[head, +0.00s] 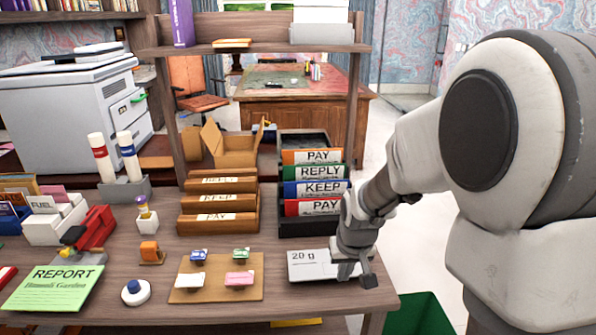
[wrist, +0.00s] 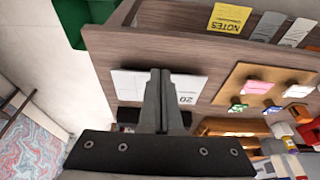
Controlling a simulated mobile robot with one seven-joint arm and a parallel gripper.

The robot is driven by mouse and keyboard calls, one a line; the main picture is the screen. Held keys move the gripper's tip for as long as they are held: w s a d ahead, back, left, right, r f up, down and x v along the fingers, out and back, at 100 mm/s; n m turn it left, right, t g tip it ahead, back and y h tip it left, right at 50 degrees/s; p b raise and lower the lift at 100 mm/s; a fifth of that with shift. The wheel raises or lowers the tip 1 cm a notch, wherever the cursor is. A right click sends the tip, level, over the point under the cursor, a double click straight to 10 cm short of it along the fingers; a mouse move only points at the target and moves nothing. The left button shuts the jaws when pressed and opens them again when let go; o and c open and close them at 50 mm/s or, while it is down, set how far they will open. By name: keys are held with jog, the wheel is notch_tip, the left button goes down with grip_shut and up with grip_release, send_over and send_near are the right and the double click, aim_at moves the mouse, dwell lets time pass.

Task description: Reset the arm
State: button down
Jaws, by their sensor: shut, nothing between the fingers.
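My gripper (head: 357,272) is shut and empty. It hangs low over the right end of the desk (head: 200,305), at the right part of a white scale marked 20 g (head: 308,266). In the wrist view my shut gripper (wrist: 160,75) points at the same scale (wrist: 127,84) and covers part of it. I cannot tell whether the fingertips touch the scale.
A green bin (head: 424,314) stands beyond the desk's right edge.

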jog(key=s+r+t+p, duration=0.1)
jog(key=s+r+p, duration=0.4)
jog(key=s+r, duration=0.5)
jog(key=s+r+t+p, duration=0.1)
jog(key=s+r+p, duration=0.3)
jog(key=s+r, duration=0.6)
notch_tip(320, 180, up, 6)
jog(key=shift+f+p, duration=0.15)
jog(key=shift+p, duration=0.2)
jog(key=shift+a, duration=0.15)
dwell(1.5)
